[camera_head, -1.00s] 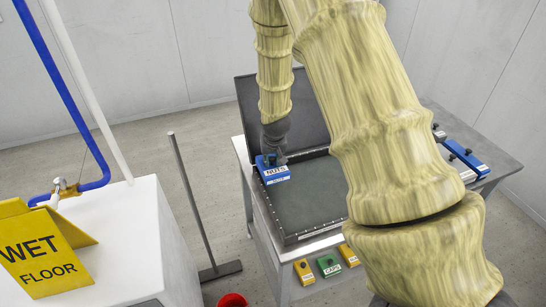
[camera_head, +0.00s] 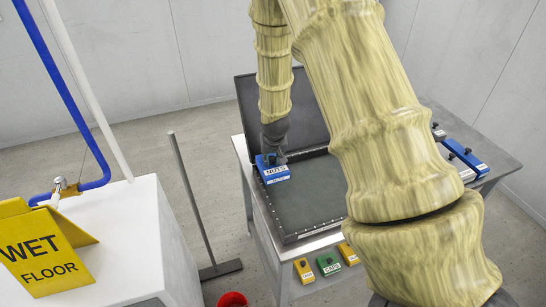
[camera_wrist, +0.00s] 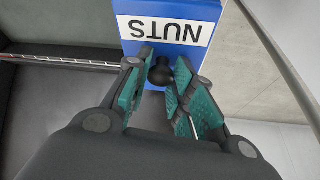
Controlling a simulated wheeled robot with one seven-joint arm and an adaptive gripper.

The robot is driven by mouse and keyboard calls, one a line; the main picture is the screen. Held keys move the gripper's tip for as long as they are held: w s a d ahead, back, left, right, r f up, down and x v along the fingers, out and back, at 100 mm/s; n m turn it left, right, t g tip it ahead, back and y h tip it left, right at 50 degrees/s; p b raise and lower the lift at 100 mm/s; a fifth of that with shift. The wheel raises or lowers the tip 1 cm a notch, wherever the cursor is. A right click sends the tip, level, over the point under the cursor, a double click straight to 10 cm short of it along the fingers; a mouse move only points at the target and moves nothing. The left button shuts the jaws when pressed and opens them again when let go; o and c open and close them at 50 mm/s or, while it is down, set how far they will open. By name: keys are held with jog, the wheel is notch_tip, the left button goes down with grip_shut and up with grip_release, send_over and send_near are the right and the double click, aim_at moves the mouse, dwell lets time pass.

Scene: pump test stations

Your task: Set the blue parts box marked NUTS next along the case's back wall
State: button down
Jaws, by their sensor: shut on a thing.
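The blue parts box marked NUTS (camera_head: 277,174) is at the back left corner of the open dark case (camera_head: 312,237). In the wrist view the box (camera_wrist: 187,8) shows its white NUTS label upside down and a dark round knob. My gripper (camera_wrist: 162,82) is shut on that knob, its teal finger pads on both sides. In the head view my gripper (camera_head: 273,154) is just above the box. I cannot tell whether the box touches the case floor. The case's lid (camera_head: 285,105) stands open behind. My arm hides the case's right part.
Blue boxes (camera_head: 468,159) lie at the right. A white block with a WET FLOOR sign (camera_head: 42,247) stands left. The visible case floor is clear.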

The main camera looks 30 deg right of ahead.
aim_at(273, 165)
jog(key=shift+f, duration=0.45)
jog(key=shift+f+b, duration=0.75)
jog(key=shift+f, duration=0.3)
jog(key=shift+f+b, duration=0.5)
jog(key=shift+f, duration=0.65)
dwell(0.9)
jog(key=c, duration=1.1)
grip_release()
jog(key=shift+c, duration=0.2)
jog(key=shift+v, duration=6)
